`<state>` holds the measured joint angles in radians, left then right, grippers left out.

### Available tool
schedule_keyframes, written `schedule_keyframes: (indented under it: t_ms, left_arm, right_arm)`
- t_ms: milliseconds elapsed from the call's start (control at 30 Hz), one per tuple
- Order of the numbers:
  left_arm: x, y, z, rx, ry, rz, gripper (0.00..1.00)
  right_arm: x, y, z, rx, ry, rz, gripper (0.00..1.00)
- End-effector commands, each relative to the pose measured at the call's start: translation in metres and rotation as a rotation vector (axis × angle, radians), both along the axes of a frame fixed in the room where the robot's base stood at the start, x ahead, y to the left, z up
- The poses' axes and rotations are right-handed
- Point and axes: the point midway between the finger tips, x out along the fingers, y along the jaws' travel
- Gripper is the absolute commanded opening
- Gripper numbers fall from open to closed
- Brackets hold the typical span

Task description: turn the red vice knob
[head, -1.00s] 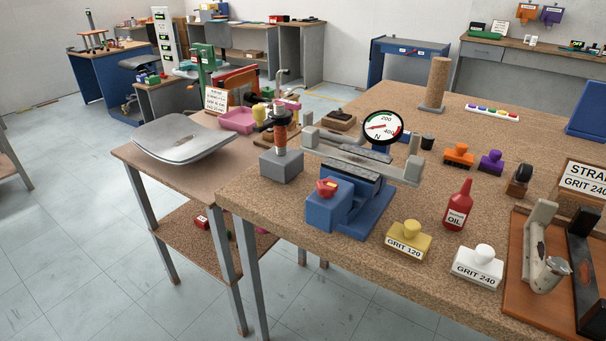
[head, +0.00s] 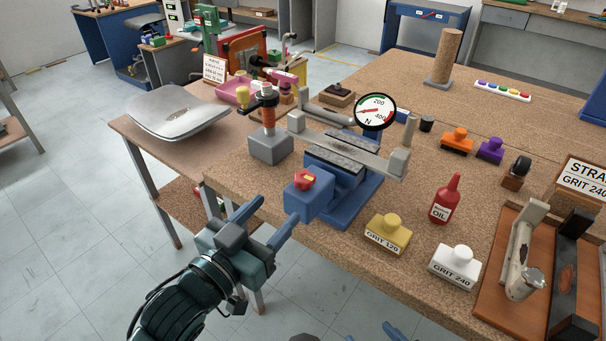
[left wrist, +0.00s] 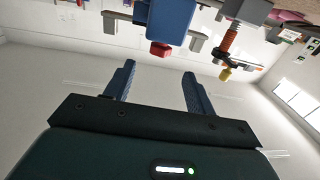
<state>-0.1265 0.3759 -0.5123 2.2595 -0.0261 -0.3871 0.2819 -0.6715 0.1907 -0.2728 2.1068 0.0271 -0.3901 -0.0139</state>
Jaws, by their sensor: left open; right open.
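In the left wrist view the red knob (left wrist: 160,49) shows beyond and above the open fingers (left wrist: 157,82), on the blue vice body (left wrist: 164,20). The knob is apart from the fingers. Of my right gripper, only blue fingertips (head: 396,332) show at the bottom edge of the head view.
A gauge (head: 375,111) and a grey bar assembly stand at the vice. A grey block with an orange-ringed post (head: 269,145) stands left of it. The yellow GRIT 120 block (head: 387,234), white GRIT 240 block (head: 455,264) and red oil bottle (head: 446,199) stand to the right.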

Motion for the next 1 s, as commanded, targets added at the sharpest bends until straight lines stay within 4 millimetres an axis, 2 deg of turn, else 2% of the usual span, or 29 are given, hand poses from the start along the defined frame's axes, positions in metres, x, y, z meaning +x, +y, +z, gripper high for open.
schedule_keyframes:
  t_ms: [300, 500, 700, 933, 1000]
  left_arm:
    - [0.058, -0.036, 0.002, -0.001, 0.000, 0.001, 0.55]
    - [0.080, -0.051, 0.000, 0.000, 0.001, 0.001, 0.55]
    - [0.088, -0.056, 0.000, 0.000, 0.001, 0.000, 0.55]
    - [0.088, -0.056, 0.000, 0.000, 0.001, 0.000, 0.55]
    - [0.088, -0.056, -0.001, 0.000, 0.001, 0.000, 0.49]
  right_arm:
    - [0.003, -0.006, 0.006, 0.001, 0.004, -0.027, 0.61]
    - [0.003, -0.006, 0.006, 0.001, 0.008, -0.030, 0.61]
    - [0.003, -0.006, 0.005, 0.001, 0.010, -0.030, 0.61]
    - [0.003, -0.006, 0.005, -0.001, 0.009, -0.028, 0.61]
    - [0.003, -0.006, 0.005, -0.001, 0.009, -0.028, 0.61]
